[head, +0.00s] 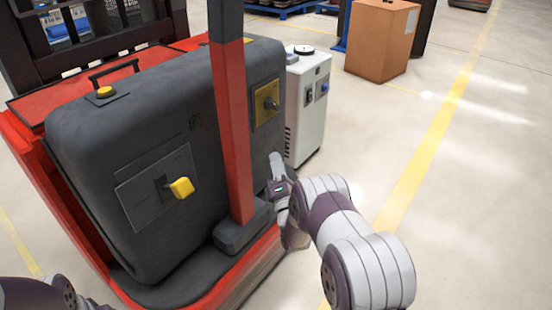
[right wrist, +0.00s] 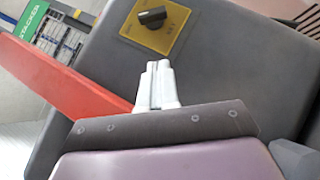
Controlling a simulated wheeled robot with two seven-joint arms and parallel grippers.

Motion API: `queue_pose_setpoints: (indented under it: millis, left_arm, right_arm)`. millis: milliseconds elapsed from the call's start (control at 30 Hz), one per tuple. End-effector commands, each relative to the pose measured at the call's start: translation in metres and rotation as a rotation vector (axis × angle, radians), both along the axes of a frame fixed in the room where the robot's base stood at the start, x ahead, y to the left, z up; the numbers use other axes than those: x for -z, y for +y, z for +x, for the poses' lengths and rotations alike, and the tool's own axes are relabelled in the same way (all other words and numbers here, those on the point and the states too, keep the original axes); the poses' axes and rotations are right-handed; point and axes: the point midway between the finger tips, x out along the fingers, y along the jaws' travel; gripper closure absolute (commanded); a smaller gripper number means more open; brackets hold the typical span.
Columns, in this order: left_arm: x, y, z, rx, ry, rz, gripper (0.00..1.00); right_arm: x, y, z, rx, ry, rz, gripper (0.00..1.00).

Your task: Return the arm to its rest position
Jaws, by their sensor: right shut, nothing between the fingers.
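My right arm comes in from the lower right in the head view. My right gripper (head: 275,160) points up beside the right side of a grey machine body (head: 85,150), near the red post. In the right wrist view the fingers of my right gripper (right wrist: 158,68) are together and empty. They point toward a black rotary knob on a yellow plate (right wrist: 155,25); I cannot tell the exact gap to the surface. In the head view, part of my left arm shows at the lower left corner; its gripper is out of the picture.
The red post (head: 230,130) stands close left of my right gripper. A white cabinet (head: 307,110) stands just behind it. A cardboard box (head: 380,40) is farther back. A yellow knob (head: 182,187) sticks out of the machine's front. Open floor (head: 480,200) lies to the right.

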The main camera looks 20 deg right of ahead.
Motion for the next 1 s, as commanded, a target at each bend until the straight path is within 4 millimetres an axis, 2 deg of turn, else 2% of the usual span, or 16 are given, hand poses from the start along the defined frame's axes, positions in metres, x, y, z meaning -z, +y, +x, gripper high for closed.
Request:
queue_pose_setpoints:
  millis: [267,333,367,467,500,567,600,667,700,800,900,967,1000]
  left_arm:
    - [0.000,0.000,0.000,0.000,0.000,0.000,1.00]
    - [0.000,0.000,0.000,0.000,0.000,0.000,1.00]
    - [0.000,0.000,0.000,0.000,0.000,0.000,1.00]
    - [0.000,0.000,0.000,0.000,0.000,0.000,1.00]
    - [-0.001,0.000,0.000,0.000,0.000,0.000,1.00]
    - [-0.004,0.000,0.000,0.000,0.000,0.000,1.00]
    - [-0.006,0.000,0.000,0.000,0.000,0.000,1.00]
    - [-0.010,0.000,0.000,0.000,0.000,0.000,1.00]
    - [-0.013,0.000,0.000,0.000,0.000,0.000,1.00]
    - [-0.018,0.000,0.000,0.000,0.000,0.000,1.00]
    - [-0.023,0.000,0.000,0.000,0.000,0.000,1.00]
    - [-0.027,0.000,0.000,0.000,0.000,0.000,1.00]
    - [-0.031,0.000,0.000,0.000,0.000,0.000,1.00]
  right_arm:
    - [0.000,0.000,0.000,-0.004,-0.001,0.008,1.00]
    - [0.005,0.000,0.002,-0.035,0.014,0.081,1.00]
    - [0.014,-0.001,0.006,-0.058,0.050,0.151,1.00]
    - [0.087,-0.002,0.004,-0.102,0.339,0.545,1.00]
    - [0.118,0.000,-0.005,-0.072,0.490,0.775,1.00]
    - [0.144,0.009,-0.031,0.035,0.688,1.121,1.00]
    - [0.152,0.017,-0.056,0.146,0.793,1.330,1.00]
    - [0.149,0.032,-0.103,0.361,0.904,1.595,1.00]
    - [0.140,0.042,-0.137,0.520,0.950,1.732,1.00]
    - [0.110,0.060,-0.210,0.850,0.985,1.919,1.00]
    - [0.074,0.073,-0.269,1.086,0.981,1.989,1.00]
    - [0.049,0.080,-0.299,1.168,0.982,1.997,1.00]
    - [0.028,0.085,-0.315,1.166,0.993,1.989,1.00]
